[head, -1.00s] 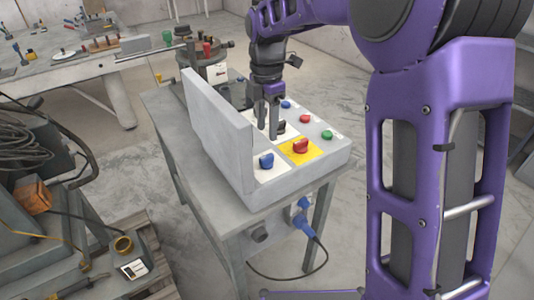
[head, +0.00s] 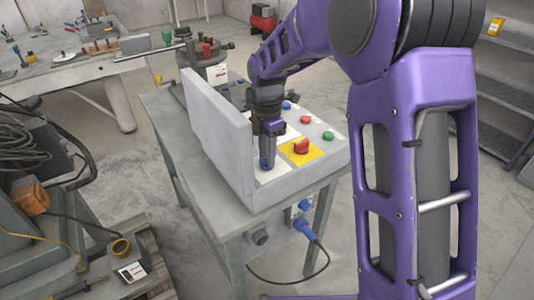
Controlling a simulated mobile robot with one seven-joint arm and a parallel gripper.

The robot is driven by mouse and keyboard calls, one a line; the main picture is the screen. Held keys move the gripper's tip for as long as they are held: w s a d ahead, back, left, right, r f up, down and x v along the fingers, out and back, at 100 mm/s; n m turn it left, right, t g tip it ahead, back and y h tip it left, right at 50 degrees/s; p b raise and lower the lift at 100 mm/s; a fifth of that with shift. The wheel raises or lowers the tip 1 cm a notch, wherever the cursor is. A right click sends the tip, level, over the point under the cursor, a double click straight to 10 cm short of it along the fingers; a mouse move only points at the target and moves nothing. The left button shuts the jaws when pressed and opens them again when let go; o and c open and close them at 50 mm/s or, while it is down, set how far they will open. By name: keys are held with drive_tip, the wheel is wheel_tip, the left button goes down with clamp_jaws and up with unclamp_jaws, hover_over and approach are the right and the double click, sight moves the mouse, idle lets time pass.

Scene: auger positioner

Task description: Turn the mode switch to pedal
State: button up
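A grey control box (head: 290,182) with a raised lid stands on a grey table. Its panel has a blue knob (head: 266,165) on a white plate at the front left, and a red knob (head: 301,146) on a yellow plate to its right. I cannot read which one is the mode switch or where the blue knob points. My gripper (head: 267,158) points down right at the blue knob, its fingers seen nearly edge-on. They hide most of the knob, and I cannot tell whether they grip it. The black knob behind is hidden by my gripper.
Blue (head: 287,105), red (head: 306,119) and green (head: 328,136) buttons line the panel's right side. The upright lid (head: 215,125) stands close to the left of my gripper. Plugs and a blue cable connector (head: 303,225) are at the table's front.

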clamp_jaws()
drive_tip(key=m+p, duration=0.2)
drive_tip(key=m, duration=0.2)
drive_tip(key=shift+r, duration=0.1)
drive_tip(key=m+p, duration=0.1)
drive_tip(key=m, duration=0.2)
drive_tip(key=shift+m, duration=0.3)
drive_tip(key=m+p, duration=0.1)
drive_tip(key=m, duration=0.9)
drive_tip(key=shift+m, duration=0.3)
idle(0.4)
